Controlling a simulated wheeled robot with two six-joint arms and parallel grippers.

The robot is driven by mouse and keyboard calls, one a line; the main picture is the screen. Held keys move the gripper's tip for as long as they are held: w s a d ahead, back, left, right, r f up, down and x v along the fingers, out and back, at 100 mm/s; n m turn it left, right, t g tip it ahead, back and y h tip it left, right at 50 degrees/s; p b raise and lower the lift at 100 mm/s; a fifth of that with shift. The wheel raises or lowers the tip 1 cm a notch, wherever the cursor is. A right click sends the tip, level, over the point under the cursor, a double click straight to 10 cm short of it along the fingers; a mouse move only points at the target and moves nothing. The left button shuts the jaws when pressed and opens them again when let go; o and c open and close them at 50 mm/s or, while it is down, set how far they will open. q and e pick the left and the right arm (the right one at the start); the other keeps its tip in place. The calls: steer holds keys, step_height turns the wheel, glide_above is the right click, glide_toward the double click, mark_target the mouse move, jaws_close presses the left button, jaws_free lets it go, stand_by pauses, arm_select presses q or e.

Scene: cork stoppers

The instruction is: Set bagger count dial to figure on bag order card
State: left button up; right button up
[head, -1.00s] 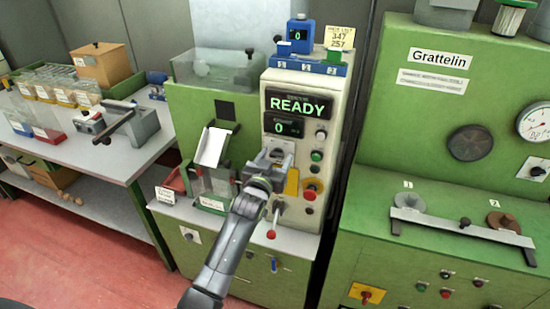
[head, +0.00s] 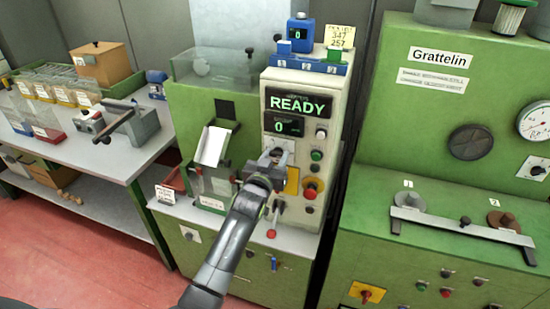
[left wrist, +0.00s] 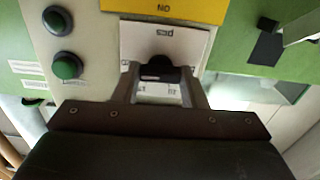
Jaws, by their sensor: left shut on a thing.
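The bagger's count dial is a black knob (left wrist: 158,70) on a white plate (left wrist: 190,42), seen upside down in the left wrist view. My left gripper (left wrist: 158,88) is shut on this knob, one finger on each side. In the head view the gripper (head: 274,158) is at the panel below the displays and hides most of the dial. The large display (head: 298,103) reads READY; the small display (head: 285,125) below seems to read 0. A small white card (head: 166,194) stands left of the chute, its print unreadable. My right gripper is not in view.
A yellow card (head: 340,36) with 347 and 257 stands on top. A green Grattelin machine (head: 450,130) is at right, a workbench (head: 120,165) at left.

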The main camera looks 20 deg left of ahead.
arm_select(q)
steer(key=n+b, duration=0.1)
steer(key=n, duration=0.1)
steer(key=shift+f+n, duration=0.1)
steer(key=shift+n, duration=0.2)
steer(key=n, duration=0.3)
steer(key=shift+b, duration=0.35)
steer(key=n, duration=0.4)
steer(key=shift+b, duration=0.3)
steer(key=n, duration=0.3)
steer(key=shift+n, duration=0.4)
steer(key=n+b, duration=0.1)
steer(key=n, duration=0.4)
steer(key=shift+n, duration=2.5)
